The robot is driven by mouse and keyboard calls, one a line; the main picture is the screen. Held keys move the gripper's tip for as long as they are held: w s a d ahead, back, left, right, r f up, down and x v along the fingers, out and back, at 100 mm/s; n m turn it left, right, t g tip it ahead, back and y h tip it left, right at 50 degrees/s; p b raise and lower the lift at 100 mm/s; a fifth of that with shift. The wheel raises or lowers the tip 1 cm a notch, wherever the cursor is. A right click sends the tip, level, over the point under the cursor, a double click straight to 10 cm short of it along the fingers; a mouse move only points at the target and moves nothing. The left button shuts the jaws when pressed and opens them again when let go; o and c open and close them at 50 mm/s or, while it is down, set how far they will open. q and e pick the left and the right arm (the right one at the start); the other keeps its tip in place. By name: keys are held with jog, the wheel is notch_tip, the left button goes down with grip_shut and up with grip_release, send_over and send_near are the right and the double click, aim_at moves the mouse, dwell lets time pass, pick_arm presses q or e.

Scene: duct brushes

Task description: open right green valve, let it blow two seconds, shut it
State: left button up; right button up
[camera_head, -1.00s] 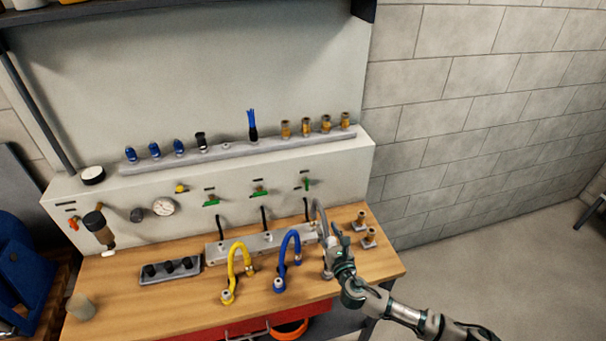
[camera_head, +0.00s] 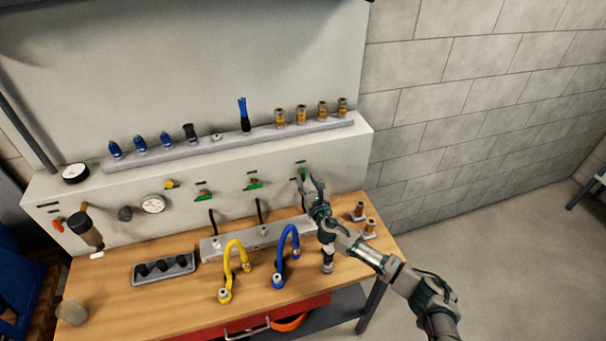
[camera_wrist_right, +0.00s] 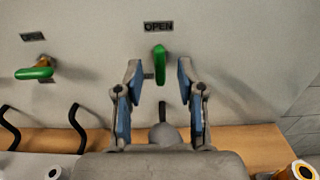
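The right green valve (camera_wrist_right: 160,64) is on the panel under an OPEN label (camera_wrist_right: 158,27); its handle stands upright. In the head view the valve (camera_head: 301,172) is partly behind my right gripper (camera_head: 311,181). In the right wrist view my right gripper (camera_wrist_right: 159,70) is open, with one blue-padded finger on each side of the handle and a gap to both. I cannot tell how far the fingertips are from the panel. The other green valves, the middle one (camera_head: 253,185) and the left one (camera_head: 203,195), have handles lying sideways. My left gripper is not in view.
On the wooden bench (camera_head: 190,288) stand a yellow hose (camera_head: 230,258), a blue hose (camera_head: 283,250) and a black-cupped tray (camera_head: 164,269). Brass fittings (camera_head: 370,226) sit right of my arm. A rail (camera_head: 235,144) with several fittings runs above the valves.

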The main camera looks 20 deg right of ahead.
aim_at(304, 175)
jog(key=shift+w+a, duration=0.1)
jog(key=shift+w, duration=2.1)
jog(key=shift+r, duration=0.1)
grip_shut()
